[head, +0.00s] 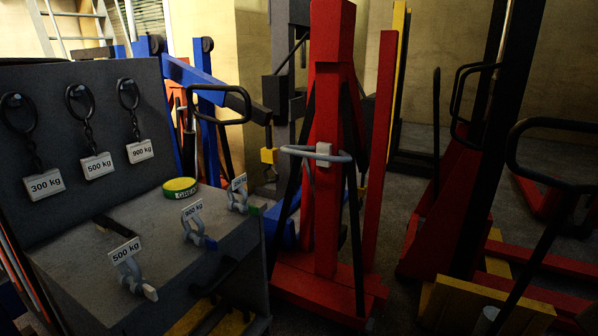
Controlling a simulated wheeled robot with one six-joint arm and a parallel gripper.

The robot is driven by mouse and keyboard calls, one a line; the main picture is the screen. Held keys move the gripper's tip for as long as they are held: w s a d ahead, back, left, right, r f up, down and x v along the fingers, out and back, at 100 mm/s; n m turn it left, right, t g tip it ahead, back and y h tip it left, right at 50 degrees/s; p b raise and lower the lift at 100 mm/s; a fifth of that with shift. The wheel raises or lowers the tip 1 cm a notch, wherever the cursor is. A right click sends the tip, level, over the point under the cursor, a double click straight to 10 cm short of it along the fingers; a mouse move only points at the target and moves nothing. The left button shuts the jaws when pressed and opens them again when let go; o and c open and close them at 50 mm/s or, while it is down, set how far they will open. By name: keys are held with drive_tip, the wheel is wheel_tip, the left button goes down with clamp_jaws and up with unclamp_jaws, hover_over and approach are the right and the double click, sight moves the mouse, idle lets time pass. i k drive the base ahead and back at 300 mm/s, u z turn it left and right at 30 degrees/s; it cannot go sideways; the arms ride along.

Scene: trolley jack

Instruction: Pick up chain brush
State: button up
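A dark, narrow object (115,226) lies on the grey bench top (75,258), left of the green and yellow tin. It may be the chain brush, but it is too small and dark to tell bristles or handle. I cannot make out another brush in the head view. My gripper is not in view.
Tagged chains with rings (90,125) hang on the dark back panel (60,90). A red stand (325,210) with a grey handle (318,154) stands close right of the bench.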

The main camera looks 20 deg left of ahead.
sight(103, 223)
drive_tip(key=u, duration=0.4)
drive_tip(key=i, duration=1.15)
drive_tip(key=u, duration=1.8)
drive_tip(key=i, duration=1)
drive_tip(key=u, duration=1)
